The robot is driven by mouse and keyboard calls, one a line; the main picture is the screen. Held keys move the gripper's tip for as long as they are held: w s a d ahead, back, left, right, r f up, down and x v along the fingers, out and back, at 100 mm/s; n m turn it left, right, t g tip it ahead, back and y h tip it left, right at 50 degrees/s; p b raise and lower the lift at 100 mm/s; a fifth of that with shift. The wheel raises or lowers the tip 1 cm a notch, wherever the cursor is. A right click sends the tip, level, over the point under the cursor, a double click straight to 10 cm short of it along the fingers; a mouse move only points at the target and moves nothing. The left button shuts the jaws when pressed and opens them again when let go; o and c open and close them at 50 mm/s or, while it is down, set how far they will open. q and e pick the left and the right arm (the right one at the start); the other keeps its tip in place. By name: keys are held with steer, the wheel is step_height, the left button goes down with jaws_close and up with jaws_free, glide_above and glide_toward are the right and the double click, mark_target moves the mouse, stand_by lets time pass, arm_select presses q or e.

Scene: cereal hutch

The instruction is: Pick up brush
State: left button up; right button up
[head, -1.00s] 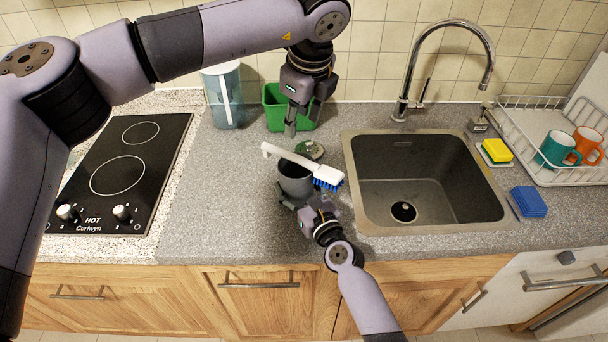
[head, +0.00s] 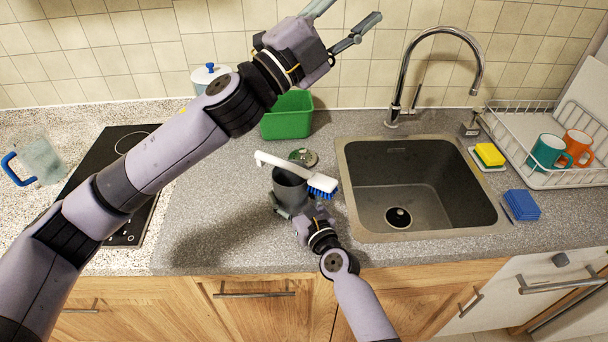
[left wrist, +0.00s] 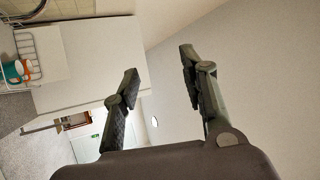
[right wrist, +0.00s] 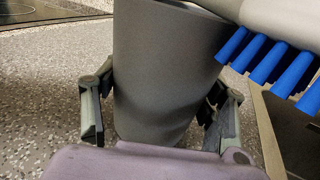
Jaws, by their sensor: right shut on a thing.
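The brush (head: 290,170) has a white handle and blue bristles. It lies slanted across the top of a grey cup (head: 289,191), handle end to the upper left and bristles facing down at the right. Bristles and part of the head also show at the upper right of the right wrist view (right wrist: 275,58). My right gripper (head: 303,211) is shut on the grey cup, one finger on each side of it in the right wrist view (right wrist: 155,110). My left gripper (head: 352,14) is open and empty, raised high before the tiled wall, away from the brush.
A green bin (head: 287,116) and a small round tin (head: 303,157) stand behind the cup. The sink (head: 410,180) is to the right, with a tap, sponges and a dish rack (head: 540,170) beyond. A blue-handled jug (head: 38,160) stands near the dark hob (head: 120,185) at left.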

arm_select(q)
steer(key=w+a+f+n+t+y, duration=0.4)
steer(key=w+a+n+t+y, duration=0.1)
steer(key=a+y, duration=0.15)
steer(key=m+g+y, duration=0.2)
steer(key=g+y, duration=0.5)
steer(key=y, duration=0.1)
glide_toward(270, 160)
steer(key=x, duration=0.5)
steer(key=shift+w+d+r, duration=0.25)
steer(key=shift+w+r, duration=0.05)
steer(key=shift+w, duration=0.1)
steer(key=shift+s+f+x, duration=0.1)
steer(key=shift+f+x, duration=0.1)
steer(key=shift+x, duration=1.25)
steer(key=shift+s+f+x, duration=0.15)
steer(key=shift+f+x, duration=0.05)
steer(key=shift+x, duration=1.25)
steer(key=shift+a, duration=0.2)
steer(key=shift+c, duration=0.3)
jaws_close()
